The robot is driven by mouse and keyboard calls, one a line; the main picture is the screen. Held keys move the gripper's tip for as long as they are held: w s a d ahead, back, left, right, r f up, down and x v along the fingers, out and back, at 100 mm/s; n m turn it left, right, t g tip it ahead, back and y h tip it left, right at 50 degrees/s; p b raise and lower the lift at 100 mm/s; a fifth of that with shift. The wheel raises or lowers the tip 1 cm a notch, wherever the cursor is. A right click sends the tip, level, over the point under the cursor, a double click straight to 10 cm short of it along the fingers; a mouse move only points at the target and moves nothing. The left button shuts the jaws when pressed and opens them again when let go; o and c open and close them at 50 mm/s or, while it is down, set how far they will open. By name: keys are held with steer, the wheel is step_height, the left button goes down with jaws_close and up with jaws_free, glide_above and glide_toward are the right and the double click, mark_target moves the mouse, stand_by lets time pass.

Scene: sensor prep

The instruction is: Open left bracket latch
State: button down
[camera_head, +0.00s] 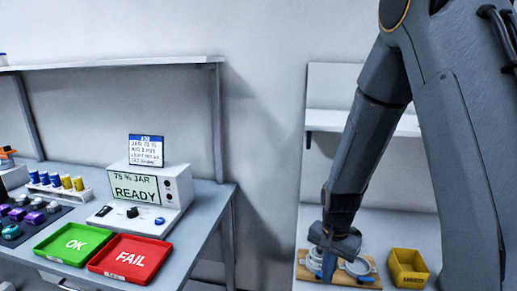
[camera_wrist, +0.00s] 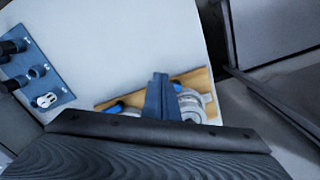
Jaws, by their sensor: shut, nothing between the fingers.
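A wooden board (camera_head: 369,281) lies on the bench at the right, with two round grey brackets on it. The left bracket (camera_head: 313,263) is partly covered by my gripper (camera_head: 329,266); the right bracket (camera_head: 358,267) stands just right of it. In the wrist view the board (camera_wrist: 200,77) shows past my fingers, with a blue latch (camera_wrist: 115,108) on the left and the right bracket (camera_wrist: 191,104) on the right. My gripper (camera_wrist: 160,80) is shut and empty over the middle of the board. I cannot tell whether it touches either latch, nor the left latch's exact position.
A yellow bin (camera_head: 407,268) stands right of the board. A blue plate with dark fittings (camera_wrist: 35,75) lies to the left in the wrist view. Another table holds a green OK tray (camera_head: 74,243), a red FAIL tray (camera_head: 130,257) and a display unit (camera_head: 150,195).

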steer(key=shift+s+f, duration=0.1)
steer(key=shift+f, duration=0.5)
steer(key=shift+b, duration=0.3)
